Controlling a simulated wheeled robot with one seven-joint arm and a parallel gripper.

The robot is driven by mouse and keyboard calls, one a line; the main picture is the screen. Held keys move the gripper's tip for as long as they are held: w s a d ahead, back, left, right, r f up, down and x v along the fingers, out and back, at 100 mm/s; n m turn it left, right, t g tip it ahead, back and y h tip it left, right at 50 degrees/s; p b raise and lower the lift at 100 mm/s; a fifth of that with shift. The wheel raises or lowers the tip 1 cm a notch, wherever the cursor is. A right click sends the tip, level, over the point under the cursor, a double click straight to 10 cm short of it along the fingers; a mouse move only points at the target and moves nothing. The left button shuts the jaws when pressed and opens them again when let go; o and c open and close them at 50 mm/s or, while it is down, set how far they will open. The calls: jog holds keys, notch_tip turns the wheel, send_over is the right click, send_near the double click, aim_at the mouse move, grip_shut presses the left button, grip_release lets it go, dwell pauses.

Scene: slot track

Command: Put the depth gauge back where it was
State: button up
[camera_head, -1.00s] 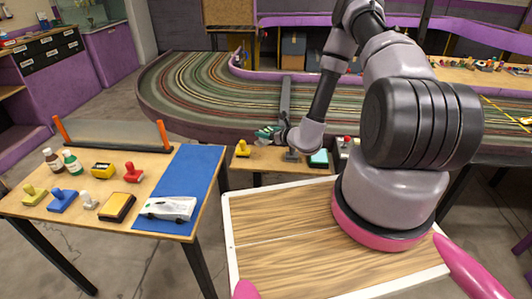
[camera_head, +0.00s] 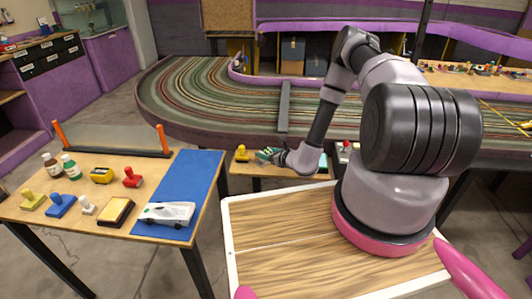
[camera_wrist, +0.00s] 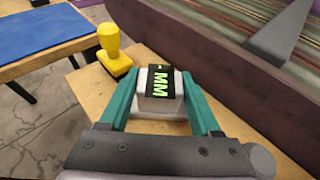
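The depth gauge (camera_wrist: 160,84) is a small pale block with a black face and green "MM" lettering. In the wrist view it sits between the teal fingers of my gripper (camera_wrist: 163,80), which press in on its left and right sides. The gauge's paler, wider lower part shows below the display. It is over the small wooden table; whether it touches the top I cannot tell. In the head view my gripper (camera_head: 266,154) is low over that table (camera_head: 250,169), just right of a yellow stamp, and the gauge is too small to make out.
The yellow stamp (camera_wrist: 112,50) stands close on the left. The purple-sided track (camera_wrist: 230,60) rises close on the right. At far left, a larger table (camera_head: 130,215) holds a blue mat (camera_head: 185,180), a white car (camera_head: 168,213), stamps and bottles.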

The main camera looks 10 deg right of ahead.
jog(key=o, duration=0.3)
jog(key=shift+r, duration=0.15)
jog(key=v, duration=1.2)
jog(key=a+r+n+g+y, duration=0.2)
jog(key=a+r+n+y, duration=0.15)
jog(key=r, duration=0.55)
jog(key=a+r+n+g+y, duration=0.25)
jog(key=r+n, duration=0.25)
jog(key=r, duration=0.3)
jog(key=a+r+n+g+y, duration=0.2)
jog(key=a+r+n, duration=0.15)
jog(key=r, duration=0.55)
jog(key=s+r+n+g+h, duration=0.55)
jog(key=s+r+n, duration=0.55)
jog(key=s+r, duration=0.3)
jog(key=s+d+r+n+t+h, duration=0.1)
jog(key=s+d+r+t+h, duration=0.2)
jog(key=d+r, duration=0.2)
jog(key=s+d+r+n+t+h, duration=0.2)
jog(key=s+d+r+t+h, duration=0.1)
jog(key=r, duration=0.4)
jog(key=shift+d+r+t+h, duration=0.2)
jog(key=shift+d+t+h, duration=0.25)
jog(key=shift+d, duration=0.6)
